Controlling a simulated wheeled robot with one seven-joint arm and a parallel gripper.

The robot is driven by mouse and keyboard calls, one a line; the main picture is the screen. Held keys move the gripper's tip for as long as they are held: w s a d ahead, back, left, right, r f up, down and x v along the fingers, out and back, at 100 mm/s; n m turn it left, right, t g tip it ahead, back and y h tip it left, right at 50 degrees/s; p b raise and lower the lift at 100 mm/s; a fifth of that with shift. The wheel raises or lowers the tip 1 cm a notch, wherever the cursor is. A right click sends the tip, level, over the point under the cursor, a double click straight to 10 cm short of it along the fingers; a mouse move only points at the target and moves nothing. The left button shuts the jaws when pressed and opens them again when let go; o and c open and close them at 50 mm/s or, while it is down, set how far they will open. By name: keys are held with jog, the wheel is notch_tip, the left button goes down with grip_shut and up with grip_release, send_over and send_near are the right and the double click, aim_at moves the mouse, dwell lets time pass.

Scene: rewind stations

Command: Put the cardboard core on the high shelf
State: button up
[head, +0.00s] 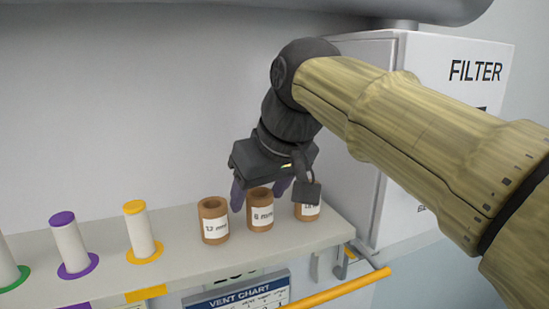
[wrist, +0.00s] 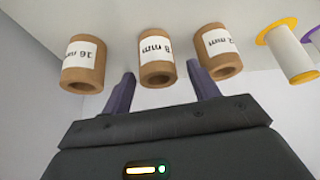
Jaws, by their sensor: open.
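Three brown cardboard cores with white labels stand upright in a row on a pale shelf (head: 180,262). The left core (head: 214,221) reads 12 mm, the middle core (head: 260,212) seems to read 8 mm, and the right core (head: 307,211) seems to read 16 mm, partly hidden by my gripper. My gripper (head: 260,192) is open and empty at the middle core, one finger towards each side of it. In the wrist view, the middle core (wrist: 156,58) shows between and just beyond the fingertips (wrist: 162,75); contact cannot be told.
Several white spools with coloured flanges, such as a yellow one (head: 140,232) and a purple one (head: 71,246), stand left on the shelf. A white FILTER box (head: 375,130) is close on the right. A yellow rail (head: 340,291) runs below the shelf front.

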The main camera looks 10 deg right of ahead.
jog(key=v, duration=1)
jog(key=shift+s+d+r+b, duration=0.2)
jog(key=shift+r+b, duration=0.1)
jog(key=shift+b, duration=0.15)
